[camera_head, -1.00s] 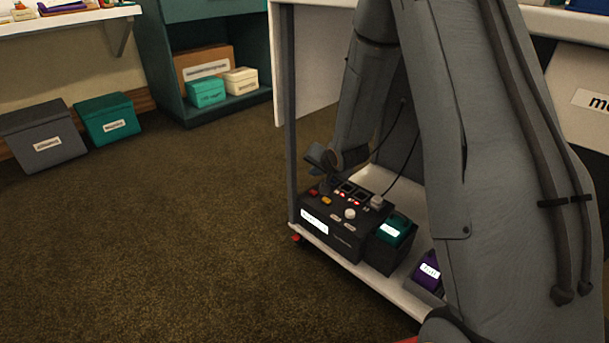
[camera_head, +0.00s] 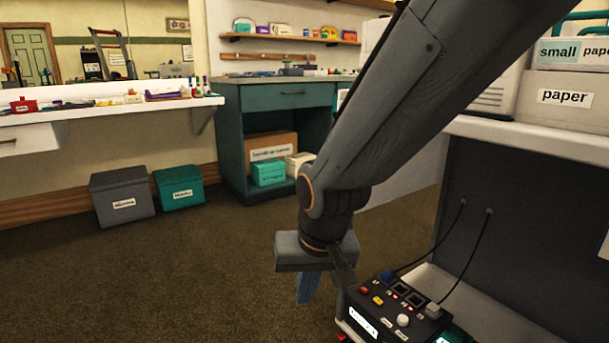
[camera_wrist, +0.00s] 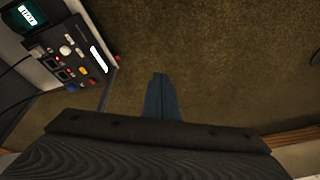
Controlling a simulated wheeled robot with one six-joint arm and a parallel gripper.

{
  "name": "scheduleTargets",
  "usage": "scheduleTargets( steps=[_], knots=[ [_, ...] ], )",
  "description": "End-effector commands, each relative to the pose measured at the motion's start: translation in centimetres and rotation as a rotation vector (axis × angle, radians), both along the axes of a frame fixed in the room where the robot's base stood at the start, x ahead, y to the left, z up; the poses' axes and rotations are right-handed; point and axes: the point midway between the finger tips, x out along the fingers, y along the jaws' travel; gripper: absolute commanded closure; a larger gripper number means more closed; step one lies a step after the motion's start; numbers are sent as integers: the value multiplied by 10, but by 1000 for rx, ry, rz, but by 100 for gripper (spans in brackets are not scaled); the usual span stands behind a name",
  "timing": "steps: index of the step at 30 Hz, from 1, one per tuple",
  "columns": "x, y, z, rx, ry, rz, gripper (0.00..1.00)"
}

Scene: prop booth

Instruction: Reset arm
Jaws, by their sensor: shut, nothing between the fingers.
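My arm reaches down from the upper right in the head view. My gripper (camera_head: 304,290) hangs at its end with the blue-grey fingers pointing down over the carpet, just left of a black control box (camera_head: 376,320). In the wrist view my gripper (camera_wrist: 160,85) shows its fingers together and empty, with brown carpet beyond them. The control box also shows in the wrist view (camera_wrist: 85,65), at the upper left, apart from the fingers. It has coloured buttons, a white knob and small red lights.
The box stands on the low shelf of a white cart (camera_head: 480,310) at the right. A paper bin (camera_head: 565,115) sits on its top. A green cabinet (camera_head: 232,150), a grey box (camera_head: 122,215) and a teal box (camera_head: 180,200) stand behind. The carpet (camera_head: 150,285) at left is clear.

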Motion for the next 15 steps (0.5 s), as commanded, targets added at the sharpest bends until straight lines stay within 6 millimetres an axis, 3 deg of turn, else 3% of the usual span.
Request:
scheduleTargets(
  steps=[1, 6, 15],
  knots=[
    [-26, 8, 12, -7, 22, 58, 100],
    [-93, 17, 31, -29, 103, 211, 100],
    [-179, 16, 52, -44, 206, 422, 100]
  ],
)
